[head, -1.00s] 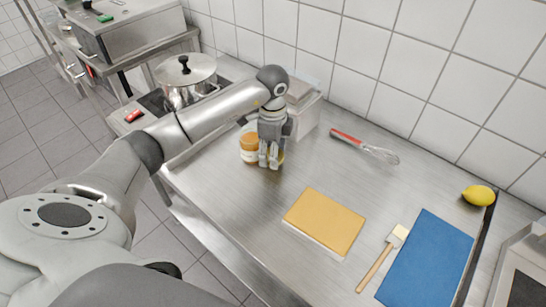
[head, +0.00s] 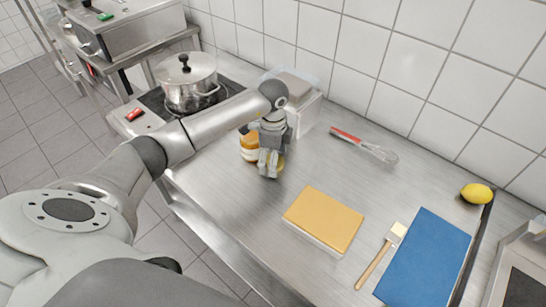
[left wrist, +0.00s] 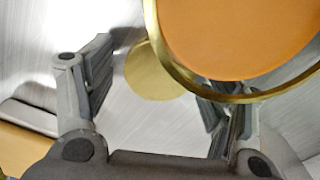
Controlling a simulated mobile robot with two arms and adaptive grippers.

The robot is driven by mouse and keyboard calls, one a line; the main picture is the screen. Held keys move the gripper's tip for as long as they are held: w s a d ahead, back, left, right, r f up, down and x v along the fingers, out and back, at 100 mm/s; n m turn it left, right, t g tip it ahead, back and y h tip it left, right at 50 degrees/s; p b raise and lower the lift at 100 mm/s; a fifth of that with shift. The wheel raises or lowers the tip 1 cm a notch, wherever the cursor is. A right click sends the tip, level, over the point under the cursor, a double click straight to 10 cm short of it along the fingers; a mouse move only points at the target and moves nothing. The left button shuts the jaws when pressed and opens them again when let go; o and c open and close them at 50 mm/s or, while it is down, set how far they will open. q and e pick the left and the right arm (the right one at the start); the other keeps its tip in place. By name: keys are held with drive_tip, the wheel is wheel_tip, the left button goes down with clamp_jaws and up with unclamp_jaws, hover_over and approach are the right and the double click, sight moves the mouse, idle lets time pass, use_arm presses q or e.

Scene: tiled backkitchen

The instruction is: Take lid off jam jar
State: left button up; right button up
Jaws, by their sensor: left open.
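The jam jar (head: 248,147) stands on the steel counter, partly hidden behind my left gripper (head: 268,170). In the left wrist view the jar's round top (left wrist: 235,35) shows an orange surface inside a gold ring. A flat gold disc, which looks like the lid (left wrist: 150,72), lies on the counter apart from the jar; part of it shows beside my fingers in the head view (head: 281,162). My left gripper (left wrist: 158,85) is open and points down beside the jar, with the disc seen between its fingers. The jar's rim covers part of one finger. My right gripper is not in view.
A clear container (head: 303,106) stands behind the gripper against the tiled wall. A pot (head: 187,85) sits on the hob at left. A whisk (head: 375,151), yellow board (head: 324,219), brush (head: 380,256), blue board (head: 425,260) and lemon (head: 476,193) lie to the right.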

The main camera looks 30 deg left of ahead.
use_arm(q)
drive_tip(key=shift+r, duration=0.65)
wheel_tip(320, 180, up, 11)
drive_tip(key=b, duration=0.1)
drive_tip(key=shift+b, duration=0.35)
